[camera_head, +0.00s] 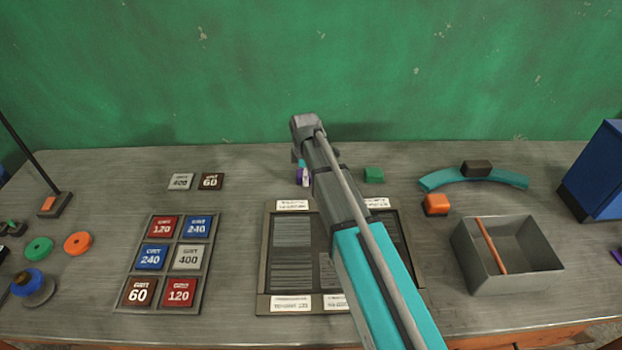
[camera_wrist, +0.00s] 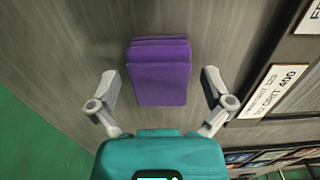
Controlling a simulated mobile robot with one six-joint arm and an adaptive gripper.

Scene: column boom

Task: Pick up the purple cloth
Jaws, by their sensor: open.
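The purple cloth (camera_wrist: 160,75) lies folded on the grey bench, seen in the wrist view between and just beyond my two fingers. In the head view only a small purple sliver of it (camera_head: 299,174) shows, beside my arm, which hides the rest. My gripper (camera_wrist: 160,92) is open, with one finger on each side of the cloth and a visible gap on both sides. The fingers do not touch it. The height of the fingers above the bench is hard to tell.
A framed panel (camera_head: 265,265) with white labels lies in front of the cloth. A green block (camera_head: 373,175) is to the right, then a teal arc (camera_head: 440,178) and a grey open box (camera_head: 480,270). Sandpaper tiles (camera_head: 181,182) lie left. A green wall (camera_head: 200,80) stands behind.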

